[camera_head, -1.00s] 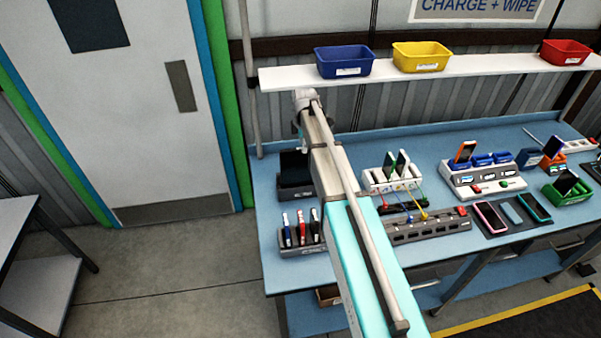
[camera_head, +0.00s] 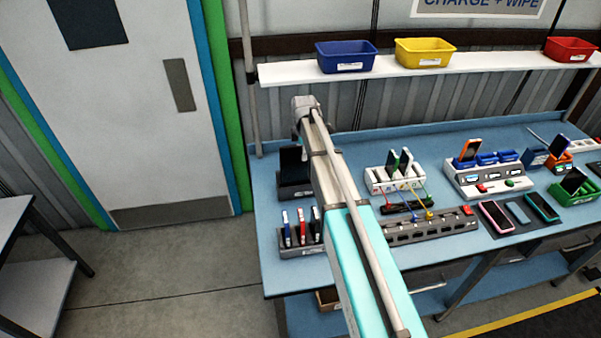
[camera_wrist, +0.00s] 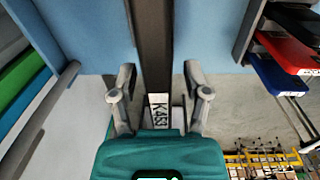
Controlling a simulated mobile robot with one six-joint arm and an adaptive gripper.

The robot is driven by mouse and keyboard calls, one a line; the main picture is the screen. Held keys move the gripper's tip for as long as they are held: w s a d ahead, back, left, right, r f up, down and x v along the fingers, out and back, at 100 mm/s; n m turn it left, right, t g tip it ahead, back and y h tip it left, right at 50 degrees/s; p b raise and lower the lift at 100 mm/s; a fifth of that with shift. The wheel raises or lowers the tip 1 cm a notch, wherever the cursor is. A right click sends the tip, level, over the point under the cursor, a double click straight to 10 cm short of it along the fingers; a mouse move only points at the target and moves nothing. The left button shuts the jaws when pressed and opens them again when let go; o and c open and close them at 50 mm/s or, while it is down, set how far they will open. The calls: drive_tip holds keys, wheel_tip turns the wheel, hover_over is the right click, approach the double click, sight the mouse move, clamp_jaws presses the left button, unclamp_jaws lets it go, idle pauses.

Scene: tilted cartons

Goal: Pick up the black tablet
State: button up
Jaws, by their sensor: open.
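The black tablet (camera_head: 291,160) stands upright in a dark grey holder (camera_head: 294,190) at the left end of the blue bench, partly hidden by my arm. In the wrist view, a long dark strip, seemingly the black tablet seen edge-on (camera_wrist: 155,45), runs between the two fingers of my gripper (camera_wrist: 160,92). The fingers are apart, one on each side, with a visible gap to the strip. A white label reading roughly K453 shows at its lower end; I cannot tell what it is fixed to. In the head view my gripper is hidden behind my arm.
A rack of blue, red and dark phones (camera_head: 301,238) stands in front of the holder; its phones also show in the wrist view (camera_wrist: 285,55). A white rack (camera_head: 391,180) stands to the right. A shelf (camera_head: 390,69) with bins runs above the bench.

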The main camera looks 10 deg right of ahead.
idle(0.5)
clamp_jaws()
